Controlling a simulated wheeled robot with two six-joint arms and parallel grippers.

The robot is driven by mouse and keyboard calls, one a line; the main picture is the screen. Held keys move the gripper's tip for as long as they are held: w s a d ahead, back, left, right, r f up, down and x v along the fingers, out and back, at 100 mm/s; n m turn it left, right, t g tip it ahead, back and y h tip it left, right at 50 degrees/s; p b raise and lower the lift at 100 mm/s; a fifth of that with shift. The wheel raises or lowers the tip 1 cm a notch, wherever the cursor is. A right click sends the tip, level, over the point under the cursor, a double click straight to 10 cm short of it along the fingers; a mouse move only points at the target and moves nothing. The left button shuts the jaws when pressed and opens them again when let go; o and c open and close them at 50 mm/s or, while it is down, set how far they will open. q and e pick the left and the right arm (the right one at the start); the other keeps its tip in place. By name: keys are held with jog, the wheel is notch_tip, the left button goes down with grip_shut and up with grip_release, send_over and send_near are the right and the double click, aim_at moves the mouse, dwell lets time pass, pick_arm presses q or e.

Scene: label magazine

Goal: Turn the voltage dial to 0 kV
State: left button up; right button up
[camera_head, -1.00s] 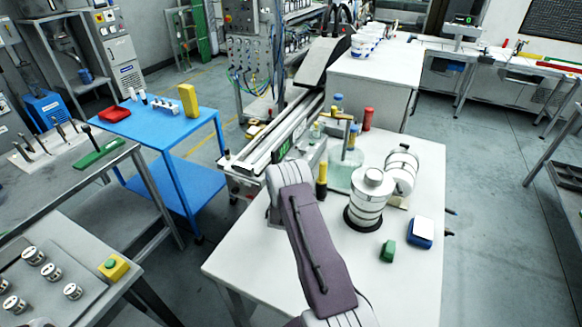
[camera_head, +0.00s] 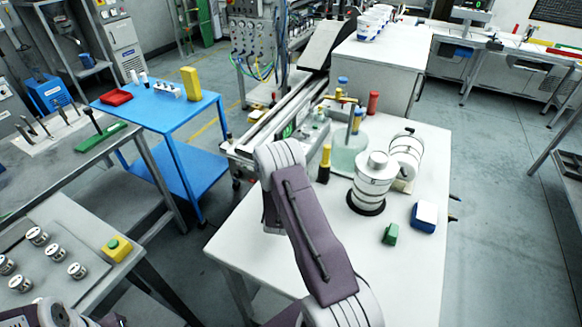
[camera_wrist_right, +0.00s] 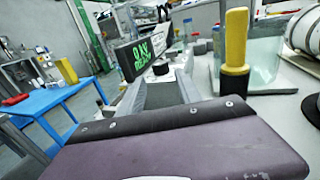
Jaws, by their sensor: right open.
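In the right wrist view, a dark display box (camera_wrist_right: 141,52) shows green lettering that is too skewed to read surely. A small black knob (camera_wrist_right: 160,68), likely the voltage dial, sits on a light block just right of it. My right gripper (camera_wrist_right: 165,88) is open; its grey fingers point toward the knob, and I cannot tell whether they touch it. In the head view the display (camera_head: 288,130) shows just beyond my right wrist, which hides the knob and the fingertips. Part of my left arm shows at the lower left; its gripper is out of view.
A yellow-handled brush (camera_head: 325,164) stands close right of my right wrist, beside a glass tank (camera_head: 347,158). White ringed cylinders (camera_head: 371,182), a green block (camera_head: 390,234) and a blue-white block (camera_head: 424,216) stand on the white table (camera_head: 250,240). The table's front is clear.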

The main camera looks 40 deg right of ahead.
jog(key=shift+s+a, duration=0.4)
jog(key=shift+s, duration=0.05)
jog(key=shift+o, duration=1.4)
jog(key=shift+d+f, duration=0.1)
jog(key=d+r+m+g+h, duration=0.2)
jog(key=d+g+h, duration=0.1)
jog(key=d, duration=0.1)
jog(key=w+a+g+p, duration=0.1)
jog(key=p, duration=0.1)
jog(key=w+a+f+m+g+p, duration=0.1)
jog(key=w+a+p, duration=0.1)
jog(key=w+a+f+m+g+p, duration=0.1)
jog(key=p, duration=0.1)
jog(key=shift+w+a+h+p, duration=0.2)
jog(key=shift+w+h+p, duration=0.1)
jog(key=shift+h+p, duration=0.1)
jog(key=shift+a, duration=0.15)
jog(key=p+x, duration=0.1)
jog(key=x, duration=0.8)
jog(key=shift+f, duration=0.1)
jog(key=shift+w, duration=0.1)
jog(key=shift+c, duration=0.3)
